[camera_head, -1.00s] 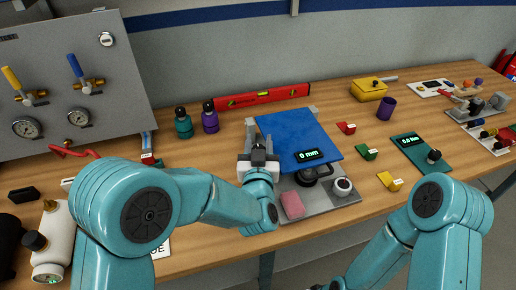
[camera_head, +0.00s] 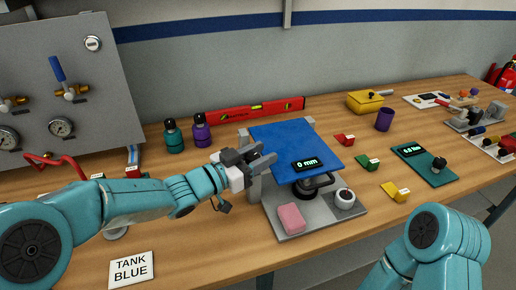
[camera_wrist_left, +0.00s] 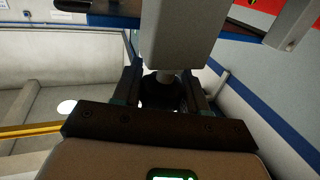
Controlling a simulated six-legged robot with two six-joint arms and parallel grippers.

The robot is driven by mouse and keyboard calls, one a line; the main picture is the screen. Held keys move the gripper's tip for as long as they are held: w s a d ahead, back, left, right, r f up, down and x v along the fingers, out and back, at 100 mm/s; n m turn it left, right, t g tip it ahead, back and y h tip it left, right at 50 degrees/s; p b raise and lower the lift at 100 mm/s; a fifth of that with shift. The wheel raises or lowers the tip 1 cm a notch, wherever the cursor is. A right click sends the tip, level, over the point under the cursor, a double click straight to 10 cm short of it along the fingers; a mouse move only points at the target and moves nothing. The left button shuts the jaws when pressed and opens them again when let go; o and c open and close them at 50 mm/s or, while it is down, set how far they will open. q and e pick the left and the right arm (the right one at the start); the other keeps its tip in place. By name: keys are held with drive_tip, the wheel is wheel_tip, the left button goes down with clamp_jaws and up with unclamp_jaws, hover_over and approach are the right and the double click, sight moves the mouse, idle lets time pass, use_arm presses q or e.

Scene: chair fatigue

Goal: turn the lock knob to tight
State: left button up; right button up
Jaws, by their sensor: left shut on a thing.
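The test rig has a blue plate (camera_head: 290,145) over a grey base (camera_head: 318,212), with grey posts at its sides. My left gripper (camera_head: 262,161) is at the rig's left post, beside the blue plate. In the left wrist view, a dark round knob (camera_wrist_left: 165,92) sits between my two fingers, on a light shaft running to a pale block (camera_wrist_left: 178,35). My left gripper is shut on this knob, which looks like the lock knob. In the head view the gripper hides the knob, and I cannot read its turn. My right gripper is out of view; only its arm shows.
A pink block (camera_head: 291,218) and a white round piece (camera_head: 345,198) are on the base. A small display (camera_head: 307,163) reads 0 mm. Teal (camera_head: 173,137) and purple (camera_head: 201,131) bottles stand behind my left gripper. Red, green and yellow blocks (camera_head: 395,192) lie to the right.

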use_arm(q)
drive_tip(key=shift+s+d+m+g+h+p, duration=0.1)
drive_tip(key=shift+s+m+g+h+p, duration=0.3)
drive_tip(key=shift+m+g+p, duration=1.35)
drive_tip(key=shift+s+m+g+h+p, duration=0.2)
drive_tip(key=shift+m+g+h+p, duration=0.3)
drive_tip(key=shift+m+g, duration=2.4)
drive_tip(key=shift+s+d+m+g+h+p, duration=0.1)
drive_tip(key=shift+s+m+g+h+p, duration=0.6)
drive_tip(key=shift+g, duration=2.95)
drive_tip(key=shift+w+r+m+g+y+p, duration=0.1)
drive_tip(key=shift+w+m+g+y+p, duration=0.25)
drive_tip(key=shift+m+y+p, duration=0.1)
drive_tip(key=o, duration=1)
drive_tip(key=shift+s, duration=0.1)
drive_tip(key=shift+c, duration=0.2)
drive_tip(key=shift+a, duration=0.1)
